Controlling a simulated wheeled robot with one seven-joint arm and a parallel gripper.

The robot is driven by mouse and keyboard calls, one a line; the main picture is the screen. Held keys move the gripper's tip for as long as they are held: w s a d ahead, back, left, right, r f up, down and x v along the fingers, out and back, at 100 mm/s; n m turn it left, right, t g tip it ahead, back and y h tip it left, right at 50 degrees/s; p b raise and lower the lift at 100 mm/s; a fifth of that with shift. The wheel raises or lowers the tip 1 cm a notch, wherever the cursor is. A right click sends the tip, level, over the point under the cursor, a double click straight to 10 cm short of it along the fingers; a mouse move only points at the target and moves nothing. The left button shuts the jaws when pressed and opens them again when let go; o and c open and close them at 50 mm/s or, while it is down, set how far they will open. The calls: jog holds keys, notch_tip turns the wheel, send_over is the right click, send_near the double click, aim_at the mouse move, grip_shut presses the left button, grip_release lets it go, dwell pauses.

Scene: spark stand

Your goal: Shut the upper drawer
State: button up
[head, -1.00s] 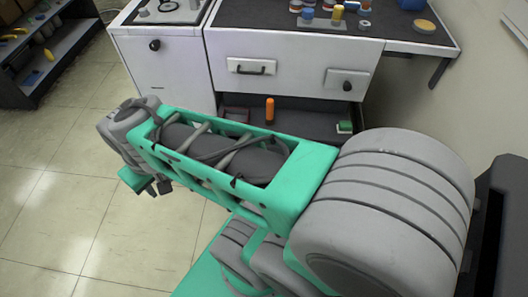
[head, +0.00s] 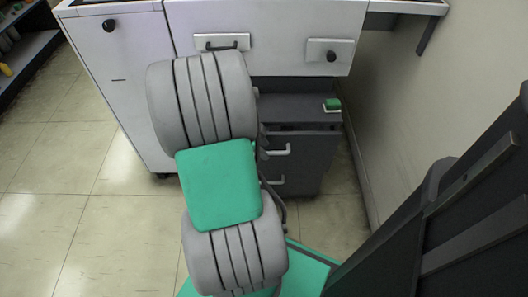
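A dark grey drawer cabinet (head: 294,181) stands on the floor under the counter. Its upper drawer (head: 310,145) has a pale bar handle on the left part of its front. This front seems to stand out a little from the cabinet, with a narrow dark gap behind its top edge. A lower front with a similar handle (head: 275,181) is below it. My arm covers the left side of the cabinet. My gripper is not in view, so its state and its distance to the drawer do not show.
A green and white block (head: 332,105) lies on the cabinet's dark top. Above is a white counter front (head: 280,30) with a dark handle and a knob. A white cabinet (head: 118,80) stands left. A wall (head: 400,120) is close on the right. Tiled floor is open at left.

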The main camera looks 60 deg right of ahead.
jog(key=shift+s+d+f, duration=0.15)
jog(key=shift+f, duration=0.35)
grip_shut()
dwell(1.1)
